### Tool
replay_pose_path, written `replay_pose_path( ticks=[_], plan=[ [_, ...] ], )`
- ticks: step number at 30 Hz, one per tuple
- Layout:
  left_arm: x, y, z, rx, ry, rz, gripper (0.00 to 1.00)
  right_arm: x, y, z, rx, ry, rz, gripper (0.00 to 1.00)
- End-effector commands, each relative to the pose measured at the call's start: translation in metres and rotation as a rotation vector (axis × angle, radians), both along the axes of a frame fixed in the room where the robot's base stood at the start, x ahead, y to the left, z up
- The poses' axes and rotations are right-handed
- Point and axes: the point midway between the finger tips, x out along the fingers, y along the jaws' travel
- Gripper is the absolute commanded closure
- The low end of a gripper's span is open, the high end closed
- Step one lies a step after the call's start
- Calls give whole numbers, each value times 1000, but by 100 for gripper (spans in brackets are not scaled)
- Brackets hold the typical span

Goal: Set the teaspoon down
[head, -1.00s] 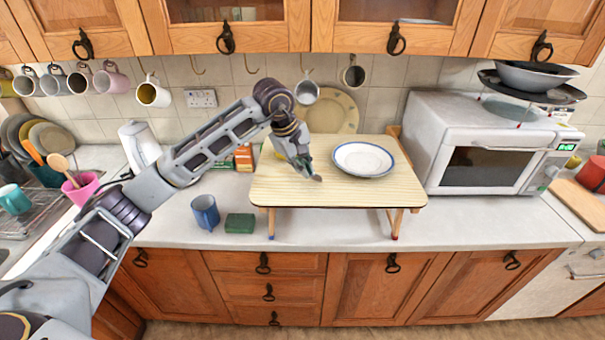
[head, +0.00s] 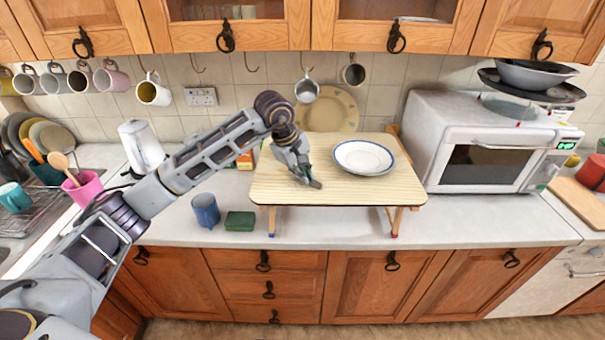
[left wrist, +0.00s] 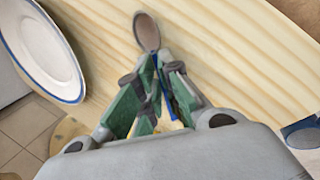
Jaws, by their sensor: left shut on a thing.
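The teaspoon (left wrist: 147,31) shows in the left wrist view, its brown-looking bowl sticking out beyond the fingertips. My left gripper (left wrist: 160,60) is shut on its handle, which the green finger pads mostly hide. In the head view my left gripper (head: 306,180) is low over the left-middle of the small wooden table (head: 340,193), and the spoon's tip (head: 316,184) shows just past the fingers. I cannot tell whether the spoon touches the tabletop. My right gripper is not in view.
A white plate with a blue rim (head: 363,157) lies on the table to the right of the gripper. A blue mug (head: 205,210) and a green sponge (head: 240,221) are on the counter at left. A microwave (head: 490,150) stands at right. The table's front right is clear.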

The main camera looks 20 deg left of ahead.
Motion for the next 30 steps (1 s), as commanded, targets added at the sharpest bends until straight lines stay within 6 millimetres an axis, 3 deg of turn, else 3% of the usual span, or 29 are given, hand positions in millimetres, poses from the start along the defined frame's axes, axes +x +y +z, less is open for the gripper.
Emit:
replay_pose_path(
  ticks=[15, 16, 21, 30],
  plan=[
    [-4, 0, -17, 5, 21, -1, 100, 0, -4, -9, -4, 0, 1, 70],
    [-4, 0, -17, 6, 22, -1, 92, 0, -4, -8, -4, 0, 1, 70],
    [-4, 0, -17, 5, 23, -1, 71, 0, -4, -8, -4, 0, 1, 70],
    [-3, 0, -17, 4, 19, -2, 71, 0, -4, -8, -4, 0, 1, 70]
  ],
)
